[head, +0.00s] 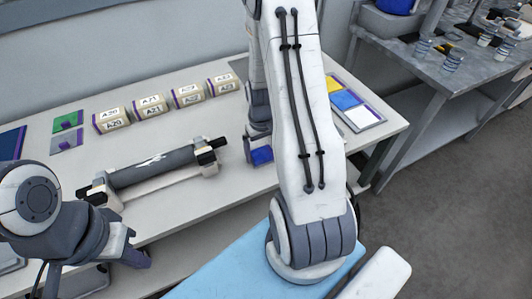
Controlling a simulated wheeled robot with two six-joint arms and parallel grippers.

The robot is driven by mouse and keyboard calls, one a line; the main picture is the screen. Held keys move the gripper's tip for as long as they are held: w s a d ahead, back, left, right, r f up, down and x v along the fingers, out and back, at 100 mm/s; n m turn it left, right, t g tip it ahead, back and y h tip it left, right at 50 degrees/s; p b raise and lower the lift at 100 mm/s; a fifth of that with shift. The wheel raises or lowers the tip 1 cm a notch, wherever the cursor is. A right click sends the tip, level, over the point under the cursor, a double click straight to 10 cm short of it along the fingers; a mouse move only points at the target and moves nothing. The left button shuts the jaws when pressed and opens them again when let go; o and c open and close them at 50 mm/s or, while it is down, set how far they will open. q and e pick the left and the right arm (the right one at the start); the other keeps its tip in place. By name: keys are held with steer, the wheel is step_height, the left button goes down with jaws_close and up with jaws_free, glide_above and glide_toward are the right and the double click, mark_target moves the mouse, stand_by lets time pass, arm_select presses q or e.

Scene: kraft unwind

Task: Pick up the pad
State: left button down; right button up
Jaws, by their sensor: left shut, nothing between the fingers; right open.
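My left gripper (138,257) is shut and empty at the table's front edge, left of centre and away from the flat pieces.
A dark roller (155,166) lies in a cradle mid-table. Several labelled rolls (149,106) stand in a row behind it. A panel with yellow, blue and white squares (363,116) lies at the right end. A grey metal table (440,75) stands beyond.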

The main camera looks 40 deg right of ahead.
mark_target(266, 153)
steer(key=shift+f, duration=0.85)
steer(key=c, duration=1)
steer(key=shift+r, duration=0.1)
steer(key=shift+c, duration=0.2)
steer(key=shift+d+r, duration=0.1)
steer(key=shift+r, duration=0.4)
steer(key=r, duration=0.2)
steer(key=s+r, duration=0.1)
steer(key=shift+d+r+b, duration=0.3)
steer(key=shift+b, duration=0.1)
steer(key=s+d+r, duration=0.5)
steer(key=s+r, duration=0.1)
steer(key=s, duration=0.3)
steer(key=shift+d+r+b, duration=0.15)
steer(key=shift+d+b, duration=0.2)
steer(key=shift+b, duration=0.1)
